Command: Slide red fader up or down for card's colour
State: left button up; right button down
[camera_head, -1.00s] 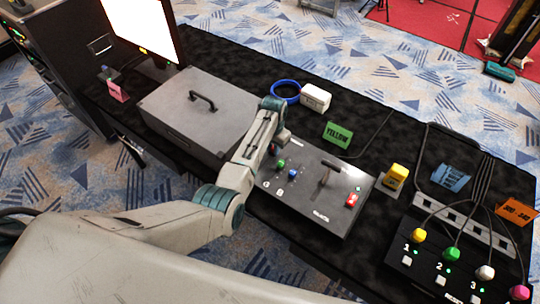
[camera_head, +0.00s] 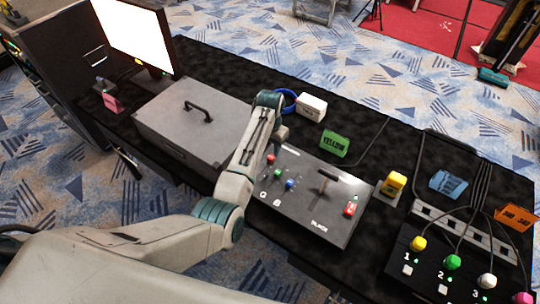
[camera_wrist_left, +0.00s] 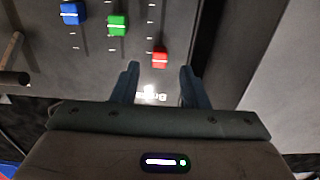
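The grey control panel (camera_head: 338,225) lies on the black table with red, green and blue fader caps. The red fader (camera_head: 270,159) sits farthest back of the three, nearest my left arm. The green fader (camera_head: 278,173) and blue fader (camera_head: 290,184) are beside it. A green card (camera_head: 335,143) reading YELLOW stands behind the panel. My left gripper (camera_wrist_left: 160,74) is open and empty in the left wrist view. The red fader (camera_wrist_left: 160,60) shows just beyond its fingertips, in line with the gap between them. In the head view the fingers are mostly hidden by the wrist. My right gripper is not in view.
A grey case (camera_head: 165,140) with a handle stands left of the panel. A dark lever (camera_head: 327,180) rises from the panel, with a red switch (camera_head: 350,209) to its right. A blue ring, white box, yellow button and cabled button box are also on the table.

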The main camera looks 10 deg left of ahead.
aim_at(270, 158)
pick_arm(q)
notch_tip(270, 158, up, 5)
jog(key=shift+r+b, duration=0.15)
jog(key=shift+b, duration=0.3)
